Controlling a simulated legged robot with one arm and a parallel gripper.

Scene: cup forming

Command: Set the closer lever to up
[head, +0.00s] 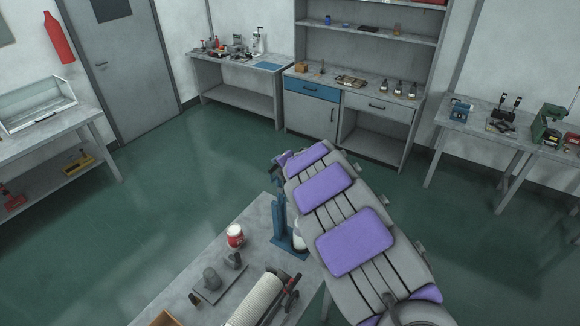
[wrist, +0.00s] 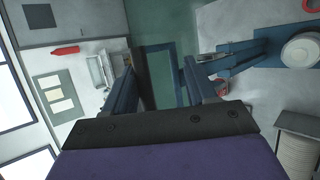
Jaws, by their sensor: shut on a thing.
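The closer is a blue stand with an upright column (head: 279,215) at the right end of the near table, with a white round container (head: 300,236) beside the column, partly hidden by my arm. The wrist view shows the blue closer (wrist: 262,53) at right, with the white container (wrist: 303,50) on it. My gripper (head: 281,160) is at the column's top. In the wrist view its two blue fingers (wrist: 160,62) stand apart, shut on the closer lever. The lever is mostly hidden, so its exact angle is unclear.
The near table (head: 190,263) also holds a red-and-white jar (head: 235,236), a grey fixture (head: 210,281) and a ribbed white stack of cups (head: 257,298). Benches line the walls. The green floor (head: 200,180) beyond is clear.

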